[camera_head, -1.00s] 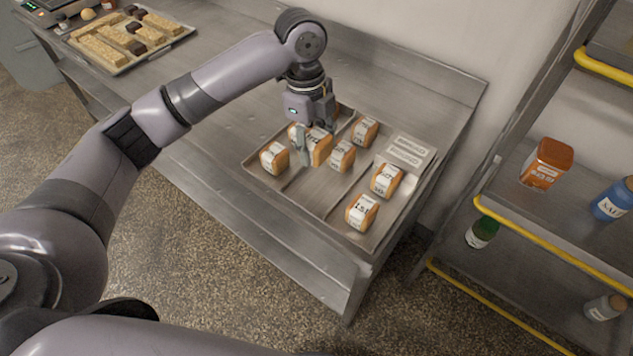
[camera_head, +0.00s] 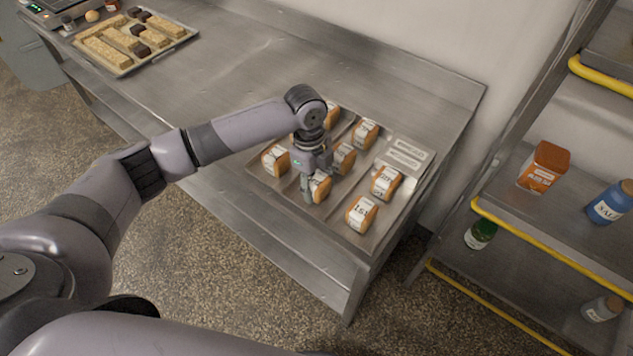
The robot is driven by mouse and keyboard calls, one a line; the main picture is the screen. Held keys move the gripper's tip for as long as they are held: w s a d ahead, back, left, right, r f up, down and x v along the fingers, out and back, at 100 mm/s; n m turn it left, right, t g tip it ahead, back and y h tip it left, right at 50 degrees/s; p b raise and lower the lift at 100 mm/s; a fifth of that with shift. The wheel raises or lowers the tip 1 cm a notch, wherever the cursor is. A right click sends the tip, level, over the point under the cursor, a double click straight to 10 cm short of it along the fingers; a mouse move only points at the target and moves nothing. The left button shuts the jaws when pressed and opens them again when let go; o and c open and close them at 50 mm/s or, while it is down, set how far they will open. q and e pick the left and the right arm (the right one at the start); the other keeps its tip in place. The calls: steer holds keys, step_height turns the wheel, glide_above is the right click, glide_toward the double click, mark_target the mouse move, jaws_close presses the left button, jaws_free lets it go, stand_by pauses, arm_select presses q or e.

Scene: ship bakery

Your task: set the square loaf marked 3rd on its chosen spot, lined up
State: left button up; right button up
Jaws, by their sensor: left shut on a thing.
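My left gripper (camera_head: 315,180) is shut on a square loaf (camera_head: 320,187) with a white band, low over the front middle of the metal tray (camera_head: 340,202). The gripper covers much of this loaf, and its mark is not readable now. I cannot tell whether the loaf touches the tray. To its right, a loaf marked 1st (camera_head: 361,213) stands at the tray's near right, with another banded loaf (camera_head: 385,182) behind it. Other loaves stand at the left (camera_head: 276,160), just behind the gripper (camera_head: 344,158), and at the back (camera_head: 364,133). My right gripper is out of view.
A second tray (camera_head: 122,68) with pastry bars sits far left.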

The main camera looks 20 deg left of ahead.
arm_select(q)
steer(key=shift+f, duration=0.15)
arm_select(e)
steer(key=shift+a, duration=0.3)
arm_select(q)
steer(key=o, duration=1.1)
steer(key=shift+o, duration=0.2)
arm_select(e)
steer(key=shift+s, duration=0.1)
arm_select(q)
steer(key=shift+r, duration=0.65)
steer(key=r, duration=0.3)
steer(key=a+r+b, duration=0.1)
steer(key=r, duration=0.3)
steer(key=r+b, duration=0.1)
steer(key=r, duration=0.3)
steer(key=shift+w+a, duration=0.15)
steer(key=shift+w, duration=0.1)
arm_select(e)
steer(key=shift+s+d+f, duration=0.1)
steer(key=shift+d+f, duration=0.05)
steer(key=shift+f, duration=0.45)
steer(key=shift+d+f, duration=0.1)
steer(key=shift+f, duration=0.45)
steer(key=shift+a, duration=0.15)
